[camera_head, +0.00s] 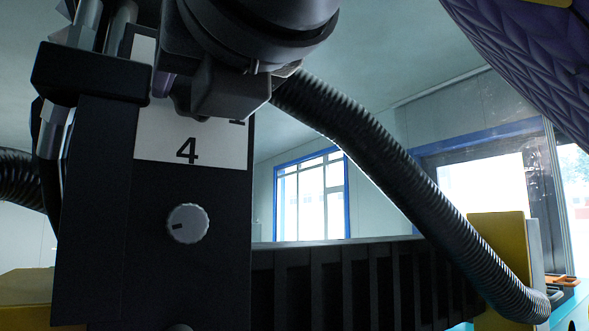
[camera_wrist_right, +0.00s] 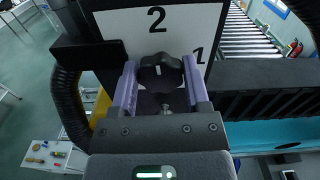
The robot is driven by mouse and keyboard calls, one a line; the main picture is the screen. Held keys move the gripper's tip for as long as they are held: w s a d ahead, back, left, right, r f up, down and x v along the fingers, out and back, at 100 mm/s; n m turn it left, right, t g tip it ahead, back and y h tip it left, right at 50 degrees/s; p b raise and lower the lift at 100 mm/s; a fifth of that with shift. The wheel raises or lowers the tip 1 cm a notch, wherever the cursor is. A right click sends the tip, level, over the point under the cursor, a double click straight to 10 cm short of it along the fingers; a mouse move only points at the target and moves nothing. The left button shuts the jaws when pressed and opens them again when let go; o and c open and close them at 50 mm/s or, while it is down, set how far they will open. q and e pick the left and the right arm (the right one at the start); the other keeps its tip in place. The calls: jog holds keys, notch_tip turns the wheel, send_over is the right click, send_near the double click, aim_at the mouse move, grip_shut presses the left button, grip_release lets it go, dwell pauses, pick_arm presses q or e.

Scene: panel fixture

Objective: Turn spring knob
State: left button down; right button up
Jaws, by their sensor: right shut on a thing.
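The spring knob (camera_wrist_right: 161,76) is black with a pale mark, on a white label with the digits 2 and 1 in the right wrist view. My right gripper (camera_wrist_right: 160,66) has its two purple fingers on either side of the knob and is shut on it. In the head view, the dark upright panel (camera_head: 190,270) carries a white label (camera_head: 160,145) with a 4, and a small grey dial (camera_head: 188,223) sits below it. My dark wrist and gripper body cover the upper label there, so the spring knob is hidden. My left gripper is not in view.
A black ribbed hose (camera_head: 400,165) runs down from the top middle to the lower right. A dark ribbed beam (camera_head: 350,285) extends right from the panel, with a yellow block (camera_head: 495,235) at its end. A roller conveyor (camera_wrist_right: 240,40) lies beyond the panel.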

jog(key=shift+f+n+p, duration=0.15)
jog(key=shift+n+p, duration=0.8)
jog(key=shift+n, duration=4.9)
jog(key=shift+f+n+p, duration=0.2)
jog(key=shift+n+p, duration=0.7)
jog(key=shift+n, duration=4.9)
jog(key=shift+f+n+p, duration=0.15)
jog(key=shift+n+p, duration=0.8)
jog(key=shift+n, duration=4.9)
jog(key=o, duration=1.3)
jog(key=shift+r, duration=0.1)
